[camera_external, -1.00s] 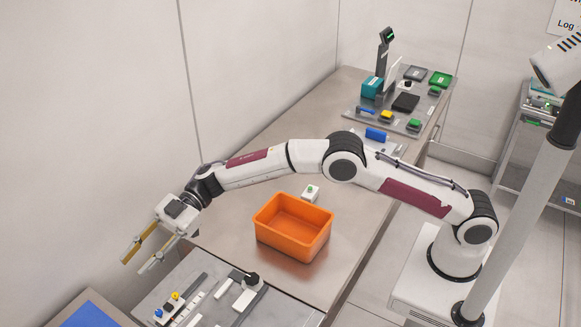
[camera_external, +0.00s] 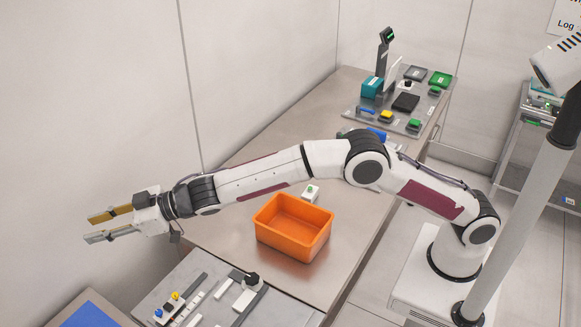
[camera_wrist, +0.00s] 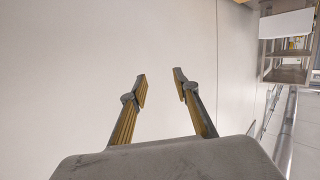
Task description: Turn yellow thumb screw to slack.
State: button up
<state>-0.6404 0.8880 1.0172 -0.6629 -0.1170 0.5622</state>
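The yellow thumb screw (camera_external: 175,296) is a small yellow knob on a white block on the grey board at the bottom left of the external view. A blue knob (camera_external: 158,313) sits beside it on the same block. My gripper (camera_external: 98,227) is well above and to the left of the board, pointing left towards the wall. In the wrist view my gripper (camera_wrist: 160,84) is open, with nothing between its two yellow-lined fingers. The thumb screw does not show in the wrist view, which shows mostly blank wall.
An orange bin (camera_external: 291,247) stands on the table right of the board. A small white box with a green button (camera_external: 310,192) is behind it. A black knob (camera_external: 252,280) is on the board's right part. A second board (camera_external: 358,118) with several devices is at the far end.

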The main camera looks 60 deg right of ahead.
jog(key=s+d+f+m+g+h, duration=0.1)
jog(key=s+d+f+g+h, duration=0.15)
jog(key=f, duration=0.25)
jog(key=s+d+f+m+g+h, duration=0.1)
jog(key=s+d+f+m+h, duration=0.15)
jog(key=f, duration=0.35)
jog(key=n+g+h, duration=0.2)
jog(key=g, duration=0.3)
send_near(180, 289)
jog(key=shift+s+a+t, duration=0.1)
jog(key=shift+s+t, duration=0.15)
jog(key=shift+x, duration=3.85)
grip_shut()
